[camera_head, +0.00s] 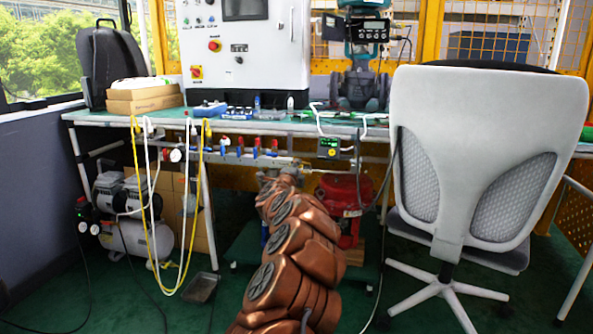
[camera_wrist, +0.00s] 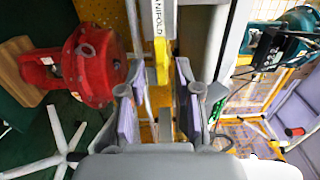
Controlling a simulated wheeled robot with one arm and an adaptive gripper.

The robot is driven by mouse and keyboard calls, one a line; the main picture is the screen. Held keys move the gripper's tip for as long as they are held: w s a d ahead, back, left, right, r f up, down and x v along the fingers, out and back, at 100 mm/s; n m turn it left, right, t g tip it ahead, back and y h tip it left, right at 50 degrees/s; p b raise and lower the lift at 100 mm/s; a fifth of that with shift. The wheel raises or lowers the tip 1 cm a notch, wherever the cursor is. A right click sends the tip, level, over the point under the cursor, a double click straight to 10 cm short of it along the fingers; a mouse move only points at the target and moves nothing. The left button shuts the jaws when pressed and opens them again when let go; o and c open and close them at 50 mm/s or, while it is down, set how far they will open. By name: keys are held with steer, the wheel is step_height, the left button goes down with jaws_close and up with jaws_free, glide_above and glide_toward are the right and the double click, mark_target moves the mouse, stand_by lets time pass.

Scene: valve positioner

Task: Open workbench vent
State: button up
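The workbench (camera_head: 90,115) has a pipe with several red and blue valve handles (camera_head: 240,150) under its front edge. My gripper (camera_head: 283,165) is at the right end of that row, below the bench top; its fingers are too small to make out there. In the wrist view my gripper (camera_wrist: 158,95) is open, with a pad on each side and nothing held. A yellow part (camera_wrist: 162,65) shows ahead, roughly between the fingertips, beside a label (camera_wrist: 158,18) that reads partly as "NIFOLD". I cannot tell if the fingers touch it, or which part is the vent.
A red round unit (camera_head: 343,195), also in the wrist view (camera_wrist: 95,65), stands below the bench, close to my arm. A grey office chair (camera_head: 480,110) stands at the right. Yellow and white hoses (camera_head: 137,200) hang at the left. A white control cabinet (camera_head: 255,60) stands on the bench.

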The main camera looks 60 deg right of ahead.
steer(key=shift+a, duration=0.1)
steer(key=v, duration=1.2)
stand_by(0.6)
stand_by(0.5)
